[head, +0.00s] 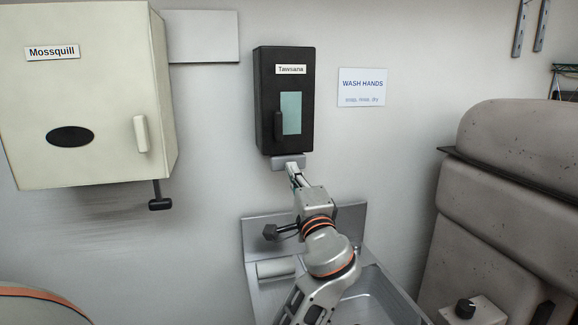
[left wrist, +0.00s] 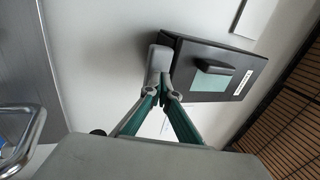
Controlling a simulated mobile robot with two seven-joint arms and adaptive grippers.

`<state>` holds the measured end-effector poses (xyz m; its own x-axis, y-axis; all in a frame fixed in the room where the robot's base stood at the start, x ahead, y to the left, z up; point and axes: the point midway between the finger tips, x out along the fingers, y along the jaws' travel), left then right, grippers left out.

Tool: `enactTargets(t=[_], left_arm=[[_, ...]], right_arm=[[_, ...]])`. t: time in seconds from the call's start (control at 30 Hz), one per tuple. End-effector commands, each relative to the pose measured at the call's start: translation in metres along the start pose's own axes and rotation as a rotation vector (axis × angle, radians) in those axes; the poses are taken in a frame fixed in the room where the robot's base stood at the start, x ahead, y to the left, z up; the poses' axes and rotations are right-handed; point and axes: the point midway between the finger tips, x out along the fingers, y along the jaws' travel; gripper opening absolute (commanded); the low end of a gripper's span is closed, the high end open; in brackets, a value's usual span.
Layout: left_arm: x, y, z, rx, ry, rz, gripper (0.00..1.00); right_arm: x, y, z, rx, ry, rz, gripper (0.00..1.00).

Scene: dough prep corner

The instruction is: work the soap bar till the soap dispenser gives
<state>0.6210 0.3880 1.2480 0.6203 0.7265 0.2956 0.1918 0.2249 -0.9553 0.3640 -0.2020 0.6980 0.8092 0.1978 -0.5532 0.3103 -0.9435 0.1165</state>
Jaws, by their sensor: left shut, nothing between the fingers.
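The soap dispenser (head: 265,95) is a black wall box labelled "Tawsana" with a pale green window and a dark upright handle. It also shows tilted in the left wrist view (left wrist: 215,88). Its grey soap bar (head: 279,163) sticks out under the box; in the left wrist view the bar (left wrist: 160,57) is right in front of my fingertips. My left gripper (head: 293,171) is shut and empty, its tips at the bar's front; in the left wrist view the fingers (left wrist: 163,94) meet there. I cannot tell whether they touch it. My right gripper is in neither view.
A cream "Mossquill" box (head: 90,100) with a black lever (head: 159,203) below hangs at left. A metal sink (head: 380,300) with a tap (head: 271,232) lies under my left arm. A "WASH HANDS" sign (head: 362,87) is at right, above bulky grey-brown stacked blocks (head: 500,190).

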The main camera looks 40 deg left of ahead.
Motion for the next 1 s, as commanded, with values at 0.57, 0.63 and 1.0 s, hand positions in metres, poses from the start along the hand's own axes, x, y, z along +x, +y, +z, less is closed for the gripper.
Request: enactTargets(t=[0.57, 0.63, 1.0], left_arm=[[0.013, 0.004, 0.0, 0.001, -0.001, 0.0, 0.0], [0.017, 0.005, 0.0, 0.001, -0.001, 0.0, 0.0], [0.02, 0.006, 0.0, 0.0, 0.0, 0.0, 0.0]], right_arm=[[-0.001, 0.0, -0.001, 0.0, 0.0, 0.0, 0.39], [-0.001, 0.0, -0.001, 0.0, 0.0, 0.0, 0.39], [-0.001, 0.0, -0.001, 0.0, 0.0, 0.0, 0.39]])
